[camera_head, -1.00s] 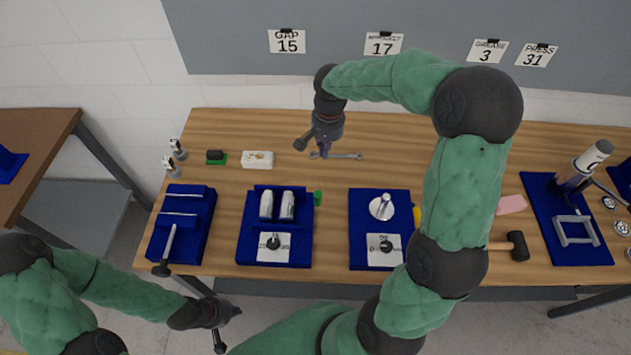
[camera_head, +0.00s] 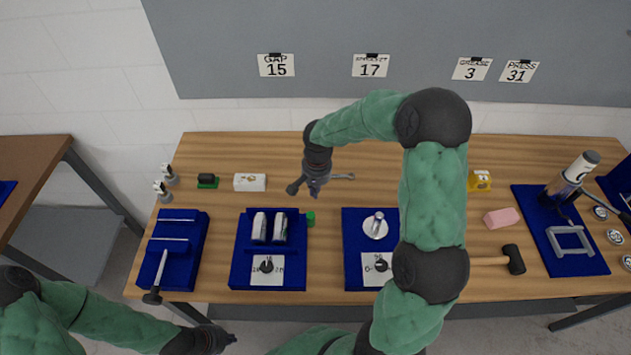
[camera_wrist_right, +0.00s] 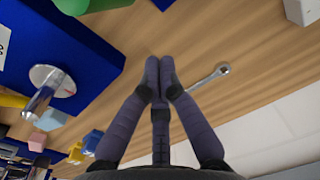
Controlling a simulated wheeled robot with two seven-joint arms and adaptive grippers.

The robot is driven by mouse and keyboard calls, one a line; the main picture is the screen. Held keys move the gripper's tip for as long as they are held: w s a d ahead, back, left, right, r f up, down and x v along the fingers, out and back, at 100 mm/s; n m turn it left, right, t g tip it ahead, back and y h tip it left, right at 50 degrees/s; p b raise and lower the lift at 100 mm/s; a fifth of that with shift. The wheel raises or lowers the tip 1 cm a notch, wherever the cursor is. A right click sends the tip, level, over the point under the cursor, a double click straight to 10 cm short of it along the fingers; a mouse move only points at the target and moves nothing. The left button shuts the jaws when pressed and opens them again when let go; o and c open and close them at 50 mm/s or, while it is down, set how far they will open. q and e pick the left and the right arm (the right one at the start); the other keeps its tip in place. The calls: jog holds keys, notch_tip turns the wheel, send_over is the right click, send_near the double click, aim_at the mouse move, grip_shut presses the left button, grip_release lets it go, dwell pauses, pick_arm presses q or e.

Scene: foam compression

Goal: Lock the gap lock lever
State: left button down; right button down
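Below the "GAP 15" sign (camera_head: 276,66), a blue fixture (camera_head: 238,262) holds two upright silver-white rollers (camera_head: 260,227) and a white dial plate with a black knob (camera_head: 266,265). A small green piece (camera_head: 310,218) sits at its right edge. I cannot tell which part is the gap lock lever. My right gripper (camera_head: 305,190) hangs behind the fixture's right side, near a wrench on the table (camera_head: 342,177). In the right wrist view its fingers (camera_wrist_right: 160,68) meet with nothing between them; the wrench (camera_wrist_right: 216,74) lies beyond. My left gripper (camera_head: 230,339) is low, before the table's front edge.
A second blue fixture with a silver post (camera_head: 376,225) stands to the right, partly behind my right arm. A blue tray with a handled tool (camera_head: 185,260) is at left. A mallet (camera_head: 513,259) and pink block (camera_head: 502,218) lie right.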

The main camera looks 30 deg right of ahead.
aim_at(311, 221)
jog(key=shift+s+a+f, duration=0.4)
jog(key=shift+s+a, duration=0.3)
jog(key=shift+s+a+f, duration=0.35)
jog(key=shift+s+a, duration=0.3)
jog(key=shift+s, duration=0.05)
